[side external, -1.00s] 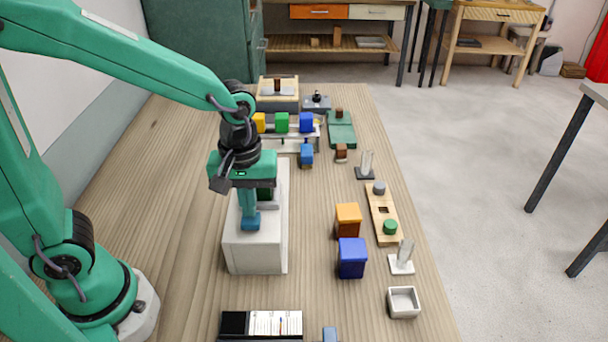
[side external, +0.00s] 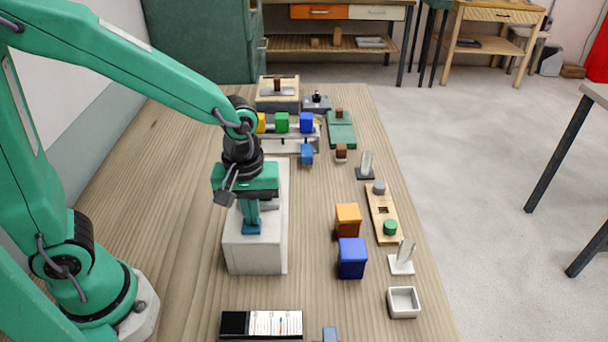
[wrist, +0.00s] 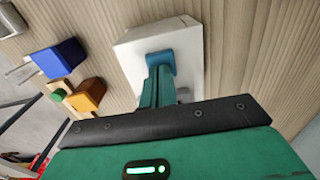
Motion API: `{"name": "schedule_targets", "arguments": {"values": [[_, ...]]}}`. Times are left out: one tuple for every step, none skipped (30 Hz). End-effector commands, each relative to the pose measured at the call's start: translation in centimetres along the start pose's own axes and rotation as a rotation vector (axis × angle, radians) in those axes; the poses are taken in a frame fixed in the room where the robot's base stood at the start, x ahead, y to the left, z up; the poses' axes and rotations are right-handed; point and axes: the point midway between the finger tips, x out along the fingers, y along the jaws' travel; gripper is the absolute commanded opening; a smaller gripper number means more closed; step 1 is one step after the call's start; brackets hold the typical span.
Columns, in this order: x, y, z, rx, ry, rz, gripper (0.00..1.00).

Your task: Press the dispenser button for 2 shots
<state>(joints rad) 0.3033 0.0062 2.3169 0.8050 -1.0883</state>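The dispenser appears to be the pale grey box (side external: 256,255) under my gripper on the wooden table. It also shows in the wrist view (wrist: 133,55). My gripper (side external: 251,227) points down over the front part of the box top. Its blue-teal fingertips (wrist: 160,61) look closed together, with nothing visible between them. The tips are at or just above the top surface; I cannot tell whether they touch. No button can be made out; the fingers may cover it. A small grey part (wrist: 184,94) shows beside the fingers.
An orange block (side external: 347,219) and a blue block (side external: 351,259) stand right of the box. Beyond them are a wooden strip with pegs (side external: 383,214) and a small white tray (side external: 403,302). A black-and-white case (side external: 262,324) lies in front. The table left of the box is clear.

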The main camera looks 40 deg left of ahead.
Motion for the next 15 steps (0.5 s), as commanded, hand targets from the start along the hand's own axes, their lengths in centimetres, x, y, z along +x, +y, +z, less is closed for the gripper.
{"name": "schedule_targets", "arguments": {"values": [[0.9,-0.5,0.2,-0.001,-0.009,-0.017,0.00],[0.9,-0.5,0.2,-0.001,-0.009,-0.017,0.00],[0.9,-0.5,0.2,-0.001,-0.009,-0.018,0.00],[0.9,-0.5,0.2,-0.001,-0.009,-0.017,0.00],[0.9,-0.5,0.2,-0.001,-0.009,-0.017,0.00],[0.9,-0.5,0.2,-0.001,-0.009,-0.017,0.00],[0.8,-0.5,0.2,-0.001,-0.009,-0.017,0.00],[0.8,-0.5,0.2,-0.001,-0.009,-0.017,0.00],[0.7,-0.5,0.2,-0.001,-0.008,-0.016,0.00],[0.6,-0.5,0.2,-0.001,-0.008,-0.016,0.00],[0.5,-0.4,0.2,-0.001,-0.008,-0.015,0.00],[0.2,-0.4,0.2,-0.001,-0.008,-0.014,0.00],[0.0,-0.4,0.2,-0.001,-0.007,-0.014,0.00],[-0.2,-0.4,0.2,-0.001,-0.007,-0.014,0.00],[-0.6,-0.4,0.2,-0.001,-0.007,-0.013,0.00]]}}
